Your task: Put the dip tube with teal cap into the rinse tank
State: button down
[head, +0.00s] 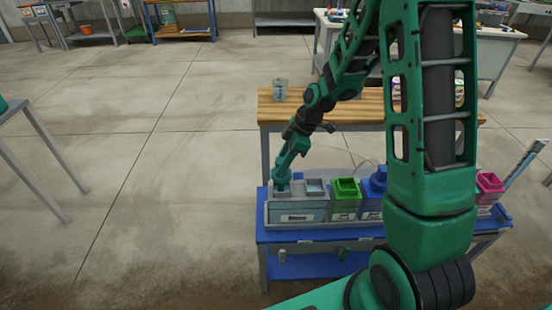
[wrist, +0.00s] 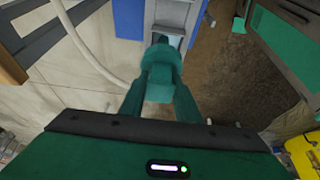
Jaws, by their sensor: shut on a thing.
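My gripper (wrist: 158,90) is shut on the teal cap (wrist: 161,58) of the dip tube, and the cap sits between the fingertips in the wrist view. In the head view the cap (head: 282,174) is right over the leftmost opening of the grey tank (head: 300,213) at the left end of the skid. The tank's label is too small to read surely; I take it as the rinse tank. The tube below the cap is hidden, so I cannot tell how deep it sits. The opening (wrist: 168,37) shows just beyond the cap in the wrist view.
A green-topped tank (head: 346,187), a blue one (head: 375,181) and a pink-topped one (head: 489,183) stand along the blue bench (head: 300,236). A wooden-topped table (head: 345,107) behind holds a clear beaker (head: 280,90). A pale hose (wrist: 88,48) loops nearby.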

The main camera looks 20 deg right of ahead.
jog(key=shift+f, duration=1.9)
jog(key=c, duration=1.3)
grip_release()
jog(key=shift+o, duration=0.2)
jog(key=shift+r, duration=0.1)
jog(key=v, duration=1)
jog(key=shift+d+r, duration=0.15)
jog(key=shift+r, duration=0.05)
